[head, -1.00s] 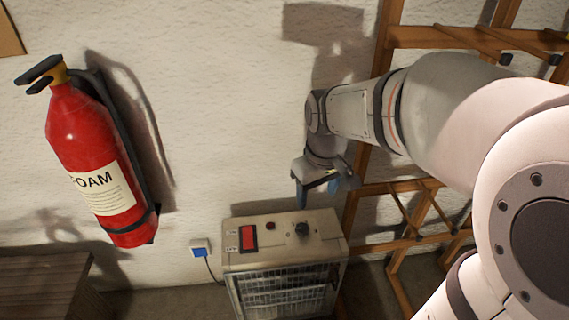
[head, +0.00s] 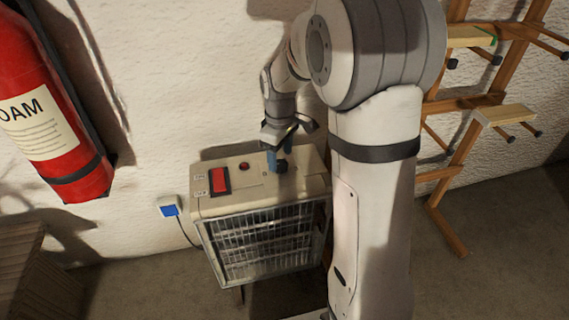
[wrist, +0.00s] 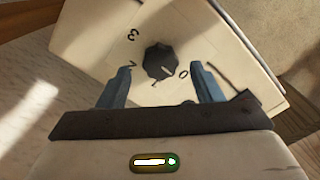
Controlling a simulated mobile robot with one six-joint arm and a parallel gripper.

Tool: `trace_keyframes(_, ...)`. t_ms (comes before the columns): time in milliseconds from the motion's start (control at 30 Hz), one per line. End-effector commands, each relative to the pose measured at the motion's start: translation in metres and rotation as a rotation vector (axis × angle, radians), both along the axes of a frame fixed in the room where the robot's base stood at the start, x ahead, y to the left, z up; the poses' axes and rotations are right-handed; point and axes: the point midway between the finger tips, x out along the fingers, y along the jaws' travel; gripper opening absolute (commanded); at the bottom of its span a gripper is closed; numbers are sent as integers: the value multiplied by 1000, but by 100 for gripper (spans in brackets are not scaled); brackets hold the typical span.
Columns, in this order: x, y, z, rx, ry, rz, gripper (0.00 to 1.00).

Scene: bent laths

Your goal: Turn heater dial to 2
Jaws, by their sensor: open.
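The heater (head: 262,238) is a beige box with a wire grille on its front. Its dark dial (head: 282,168) is on the top face, partly hidden by my gripper (head: 278,152). In the wrist view the dial (wrist: 158,60) lies between the two blue fingers of my open gripper (wrist: 161,69), with a gap on each side. The dial's pale pointer line slants to the lower right, towards the 0. A 3 shows at upper left; a mark by the left fingertip is partly hidden.
A red switch (head: 219,181) and a small red light (head: 244,166) are on the heater top. A fire extinguisher (head: 50,130) hangs at left. A blue-fronted socket (head: 169,206) is on the wall. A wooden rack (head: 465,105) stands at right.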

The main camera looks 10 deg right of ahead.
Motion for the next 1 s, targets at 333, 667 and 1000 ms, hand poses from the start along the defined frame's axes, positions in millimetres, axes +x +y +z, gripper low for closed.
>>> trace_keyframes(333,-1,0,-25,0,0,0,59)
trace_keyframes(667,0,1,-24,0,0,0,46)
trace_keyframes(1000,0,1,-24,0,0,1,18)
